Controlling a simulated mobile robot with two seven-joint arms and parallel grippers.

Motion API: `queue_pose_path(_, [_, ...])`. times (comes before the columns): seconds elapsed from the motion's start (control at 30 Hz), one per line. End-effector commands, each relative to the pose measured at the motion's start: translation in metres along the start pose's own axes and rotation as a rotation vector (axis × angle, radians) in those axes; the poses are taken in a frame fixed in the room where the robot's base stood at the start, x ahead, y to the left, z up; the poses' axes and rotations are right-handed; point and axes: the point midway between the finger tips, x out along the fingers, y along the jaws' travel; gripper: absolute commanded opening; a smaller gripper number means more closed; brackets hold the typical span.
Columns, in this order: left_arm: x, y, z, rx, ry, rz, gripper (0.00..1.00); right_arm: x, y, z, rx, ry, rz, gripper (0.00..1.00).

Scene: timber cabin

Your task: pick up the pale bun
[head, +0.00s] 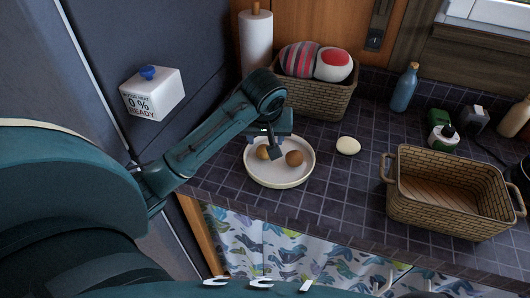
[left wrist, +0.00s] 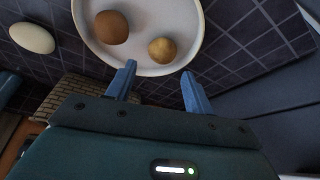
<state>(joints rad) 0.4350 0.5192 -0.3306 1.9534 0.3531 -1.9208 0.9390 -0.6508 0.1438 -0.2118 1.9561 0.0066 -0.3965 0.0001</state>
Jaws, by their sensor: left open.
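The pale bun (head: 348,145), cream and oval, lies on the dark tiled counter just right of the plate. It also shows at the upper left of the left wrist view (left wrist: 32,38). A white round plate (head: 280,182) holds a brown bun (head: 294,158) and a smaller golden one (head: 263,153); both also show in the left wrist view (left wrist: 112,27) (left wrist: 161,49). My left gripper (left wrist: 158,72) is open and empty over the plate's edge, apart from the pale bun. In the head view it partly covers the plate. My right gripper is out of view.
A wicker basket with handles (head: 455,218) stands right of the pale bun. Another basket (head: 318,102) with striped cloth items stands behind the plate. A paper towel roll (head: 256,42) and a blue bottle (head: 404,88) stand at the back. Bare tiles surround the pale bun.

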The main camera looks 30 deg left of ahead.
Motion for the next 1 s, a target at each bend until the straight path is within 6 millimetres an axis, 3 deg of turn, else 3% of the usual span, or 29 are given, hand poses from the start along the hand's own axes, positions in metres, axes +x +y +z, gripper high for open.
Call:
queue_pose_path(0.27, [0.022, -0.001, -0.001, 0.0, 0.001, -0.002, 0.52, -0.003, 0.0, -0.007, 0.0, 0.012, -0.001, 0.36])
queue_pose_path(0.6, [0.066, -0.002, -0.001, 0.0, 0.0, -0.001, 0.52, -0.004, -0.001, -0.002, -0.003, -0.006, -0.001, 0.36])
queue_pose_path(0.87, [0.069, -0.002, -0.001, 0.001, 0.001, 0.0, 0.52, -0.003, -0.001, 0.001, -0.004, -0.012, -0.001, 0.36])
queue_pose_path(1.0, [0.069, -0.002, -0.001, 0.0, 0.001, 0.001, 0.41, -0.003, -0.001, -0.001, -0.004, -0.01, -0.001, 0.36])
